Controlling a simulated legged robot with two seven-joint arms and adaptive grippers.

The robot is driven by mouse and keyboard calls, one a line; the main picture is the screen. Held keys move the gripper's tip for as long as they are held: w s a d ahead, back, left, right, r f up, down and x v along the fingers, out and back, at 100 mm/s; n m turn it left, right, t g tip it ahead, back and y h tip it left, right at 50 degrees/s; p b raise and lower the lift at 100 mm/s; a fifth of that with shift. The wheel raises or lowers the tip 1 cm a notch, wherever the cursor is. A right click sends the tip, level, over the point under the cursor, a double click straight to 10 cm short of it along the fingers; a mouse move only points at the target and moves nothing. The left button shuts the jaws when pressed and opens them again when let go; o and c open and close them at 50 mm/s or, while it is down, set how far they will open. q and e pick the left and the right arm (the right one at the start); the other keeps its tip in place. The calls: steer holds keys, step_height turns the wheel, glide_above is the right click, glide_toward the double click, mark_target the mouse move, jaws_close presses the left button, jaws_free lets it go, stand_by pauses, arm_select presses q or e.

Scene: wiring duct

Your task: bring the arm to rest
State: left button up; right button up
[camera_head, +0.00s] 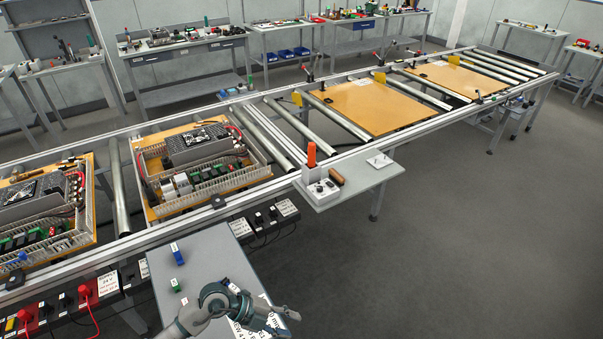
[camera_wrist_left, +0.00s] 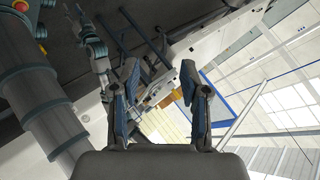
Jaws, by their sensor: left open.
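My left gripper (camera_head: 287,322) is at the bottom centre of the head view, above the near right corner of a grey side table (camera_head: 205,262). Its fingers are spread apart with nothing between them. In the left wrist view the two fingers of my left gripper (camera_wrist_left: 160,75) stand wide apart and empty. That view looks past the fingers at a tilted scene of pale walls and dark floor. My right gripper does not show in the head view.
The side table carries a blue part (camera_head: 177,254), a green part (camera_head: 175,285) and labelled sheets, partly hidden by my gripper. Behind it runs a conveyor frame with wired panels (camera_head: 160,212) and bare wooden boards (camera_head: 365,105). A small shelf (camera_head: 352,185) juts forward. Floor at right is clear.

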arm_select(q)
steer(key=d+r+n+t+h, duration=0.25)
steer(key=d+r+h, duration=0.35)
steer(key=r, duration=0.4)
steer(key=w+a+r+n+t+y, duration=0.4)
steer(key=w+a+n+t+y, duration=0.2)
steer(key=a+n+t, duration=0.75)
steer(key=a+f+n+t+y, duration=0.2)
steer(key=a+f+n+y, duration=0.5)
steer(key=f+n+y, duration=0.3)
steer(key=s+a+f+g, duration=0.3)
steer(key=s+f+g, duration=1.1)
steer(key=s+f, duration=0.6)
steer(key=s+f+g, duration=0.1)
steer(key=s+f, duration=0.2)
steer(key=f, duration=1.4)
steer(key=s+f, duration=0.5)
steer(key=f, duration=0.3)
steer(key=s+f+g, duration=0.1)
steer(key=s+f, duration=0.4)
steer(key=f, duration=0.4)
steer(key=shift+a+f+y, duration=0.2)
steer(key=shift+a+y, duration=0.1)
steer(key=shift+a, duration=0.15)
